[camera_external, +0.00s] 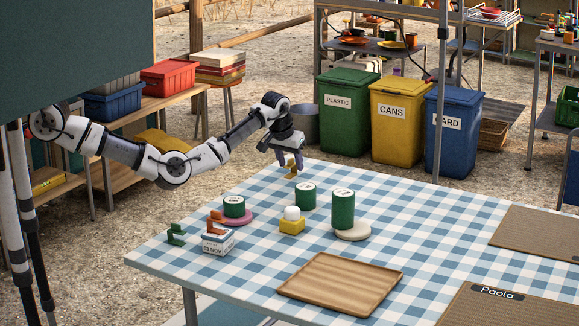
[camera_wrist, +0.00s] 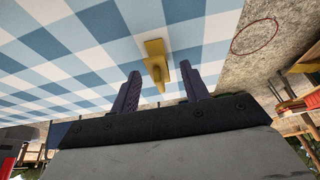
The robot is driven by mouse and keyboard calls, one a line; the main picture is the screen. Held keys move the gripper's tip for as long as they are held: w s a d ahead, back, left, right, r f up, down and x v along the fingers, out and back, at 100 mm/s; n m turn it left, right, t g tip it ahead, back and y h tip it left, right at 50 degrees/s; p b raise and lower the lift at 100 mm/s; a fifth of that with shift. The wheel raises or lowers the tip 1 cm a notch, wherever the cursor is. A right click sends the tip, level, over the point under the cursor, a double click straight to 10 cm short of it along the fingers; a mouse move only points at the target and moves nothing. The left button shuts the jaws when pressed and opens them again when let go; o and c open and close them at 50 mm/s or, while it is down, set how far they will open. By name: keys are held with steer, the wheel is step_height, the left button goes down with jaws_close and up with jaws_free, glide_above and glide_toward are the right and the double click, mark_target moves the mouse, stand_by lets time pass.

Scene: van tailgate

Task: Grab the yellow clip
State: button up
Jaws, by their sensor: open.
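The yellow clip (camera_external: 291,170) stands near the far left edge of the checkered tablecloth. In the wrist view the yellow clip (camera_wrist: 155,48) lies just ahead of and partly between my two dark fingers. My gripper (camera_external: 289,160) points down at the clip, very close to it. In the wrist view my gripper (camera_wrist: 159,70) is open, with a finger on each side and clear gaps to the clip. An orange clip (camera_external: 216,219) and a green clip (camera_external: 176,234) are at the table's near left.
Green cans (camera_external: 306,196) stand mid-table, near a yellow block with a white ball (camera_external: 292,222) and a date block (camera_external: 218,242). A wooden tray (camera_external: 340,284) lies in front. Bins (camera_external: 397,120) stand behind the table. The cloth around the clip is clear.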

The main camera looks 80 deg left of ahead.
steer(key=shift+x, duration=0.85)
steer(key=shift+c, duration=0.3)
jaws_close()
steer(key=shift+r, duration=0.1)
